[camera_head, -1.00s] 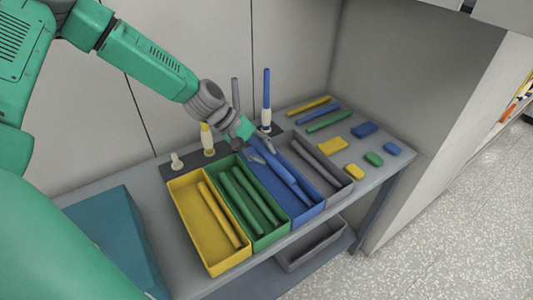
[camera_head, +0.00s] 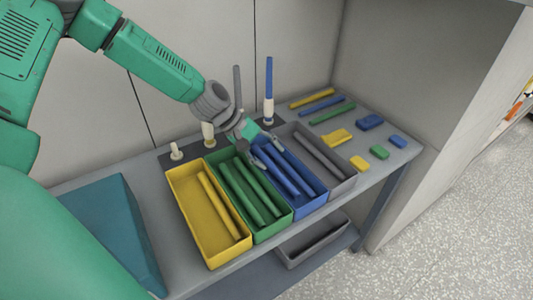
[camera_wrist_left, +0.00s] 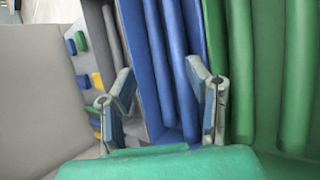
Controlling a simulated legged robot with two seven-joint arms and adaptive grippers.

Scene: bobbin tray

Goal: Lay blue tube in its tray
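The blue tray (camera_head: 308,208) stands between the green and grey trays on the table. Two blue tubes (camera_head: 287,174) lie lengthwise in it, side by side; they also show in the left wrist view (camera_wrist_left: 159,65). My left gripper (camera_head: 258,148) is over the rear part of the blue tray. In the left wrist view its fingers (camera_wrist_left: 163,98) are spread apart, with the blue tubes in the gap between them, and it grips nothing that I can see. Another blue tube (camera_head: 269,78) stands upright on a peg behind the trays. My right gripper is out of view.
A grey tube (camera_head: 237,88) stands upright behind. Loose tubes and small blocks lie at the right. A teal box (camera_head: 110,225) is at the left.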

